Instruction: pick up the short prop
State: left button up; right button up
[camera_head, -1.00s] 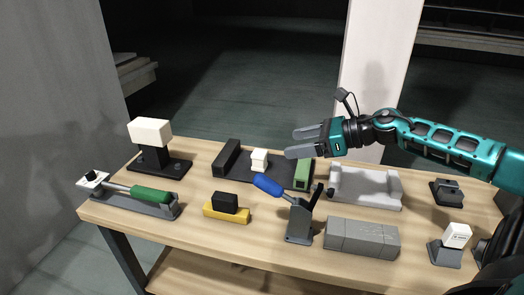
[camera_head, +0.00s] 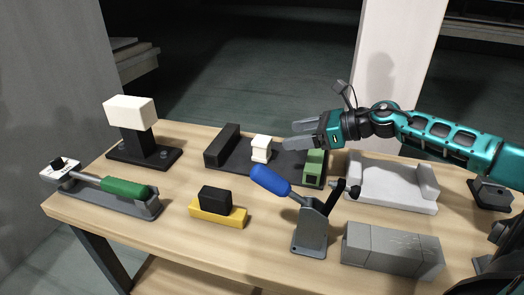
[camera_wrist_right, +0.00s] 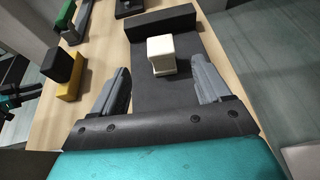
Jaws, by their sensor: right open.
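The short prop appears to be the small white block (camera_head: 261,149) with a narrower waist. It stands upright on a dark grey tray (camera_head: 221,170), and it also shows in the right wrist view (camera_wrist_right: 162,55). My right gripper (camera_head: 289,135) is open and empty, to the right of the white block in the head view. In the right wrist view its two fingers (camera_wrist_right: 164,75) are spread wide, with the block between and just beyond the tips, touching neither.
A black block (camera_head: 222,145) and a green block (camera_head: 315,168) flank the white block on the tray. A blue-handled lever clamp (camera_head: 311,226) stands in front. A light grey cradle (camera_head: 392,187) lies to the right, and a white-topped black stand (camera_head: 131,112) to the left.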

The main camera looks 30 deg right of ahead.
aim_at(270, 141)
jog(key=shift+x, duration=2.3)
jog(key=shift+f+x, duration=0.2)
jog(key=shift+x, duration=1.3)
jog(key=shift+f+x, duration=0.2)
jog(key=shift+x, duration=1.3)
jog(key=shift+s+d, duration=0.1)
jog(key=shift+d, duration=0.1)
jog(key=shift+c, duration=0.2)
jog(key=c, duration=1)
jog(key=shift+r, duration=0.1)
jog(key=shift+c, duration=0.2)
